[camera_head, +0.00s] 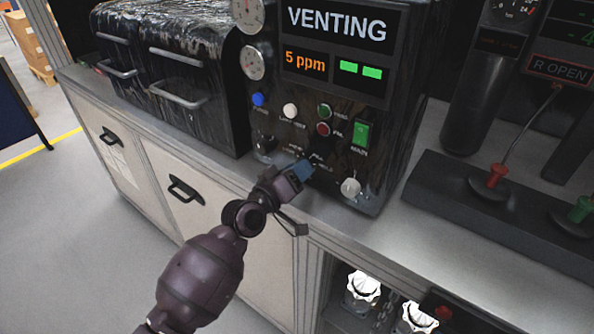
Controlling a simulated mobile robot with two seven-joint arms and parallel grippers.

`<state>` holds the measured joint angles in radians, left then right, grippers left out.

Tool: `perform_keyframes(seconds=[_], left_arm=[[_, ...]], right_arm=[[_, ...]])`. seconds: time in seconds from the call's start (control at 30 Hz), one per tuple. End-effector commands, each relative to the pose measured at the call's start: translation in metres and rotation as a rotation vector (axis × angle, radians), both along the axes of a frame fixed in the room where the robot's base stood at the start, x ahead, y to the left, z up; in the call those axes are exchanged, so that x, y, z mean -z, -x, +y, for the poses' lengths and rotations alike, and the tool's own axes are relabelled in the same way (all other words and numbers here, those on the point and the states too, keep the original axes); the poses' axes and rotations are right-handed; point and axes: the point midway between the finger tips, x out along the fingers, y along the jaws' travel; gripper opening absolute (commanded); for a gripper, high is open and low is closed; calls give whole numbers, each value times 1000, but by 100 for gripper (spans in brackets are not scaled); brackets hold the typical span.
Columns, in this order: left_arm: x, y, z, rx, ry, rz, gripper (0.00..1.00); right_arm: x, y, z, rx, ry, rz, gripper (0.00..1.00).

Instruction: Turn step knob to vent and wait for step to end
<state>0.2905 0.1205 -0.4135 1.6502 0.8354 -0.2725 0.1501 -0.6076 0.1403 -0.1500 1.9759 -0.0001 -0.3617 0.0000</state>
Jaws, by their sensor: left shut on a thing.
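A black control unit (380,135) stands on the counter, its upper display reading "VENTING" (337,22) and a smaller one "5 ppm" (305,62) beside two green bars (361,70). My left gripper (303,172) is at the lower front of the panel, shut on what looks like the step knob. The knob itself is hidden by the fingers, so its pointing direction cannot be told. Small labels show around the fingertips, too small to read with certainty. My right gripper is not in view.
Near the gripper are a white knob (350,187), a lit green switch (360,134), red (323,129) and green (325,110) buttons. A black box with handles (175,75) stands left. A dark base with a red plug (494,177) lies right.

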Motion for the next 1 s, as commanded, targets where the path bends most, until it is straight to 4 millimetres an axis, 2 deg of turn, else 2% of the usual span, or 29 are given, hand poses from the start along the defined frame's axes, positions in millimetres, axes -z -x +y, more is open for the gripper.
perform_keyframes(seconds=[0.03, 0.07, 0.2, 0.5, 0.63, 1.0], left_arm=[[0, 0, 0, 0, 2, 1, 15], [0, 0, 0, 0, 2, 1, 41], [0, 0, 0, 0, 1, 1, 63], [0, 1, 1, 0, 0, 0, 64], [2, 8, 7, -1, -1, 2, 64], [6, 58, 47, -1, -2, 1, 64]], right_arm=[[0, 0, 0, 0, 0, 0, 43], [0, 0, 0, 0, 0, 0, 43], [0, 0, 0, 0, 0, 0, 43], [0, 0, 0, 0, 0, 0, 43], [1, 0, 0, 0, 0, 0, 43], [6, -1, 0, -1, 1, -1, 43]])
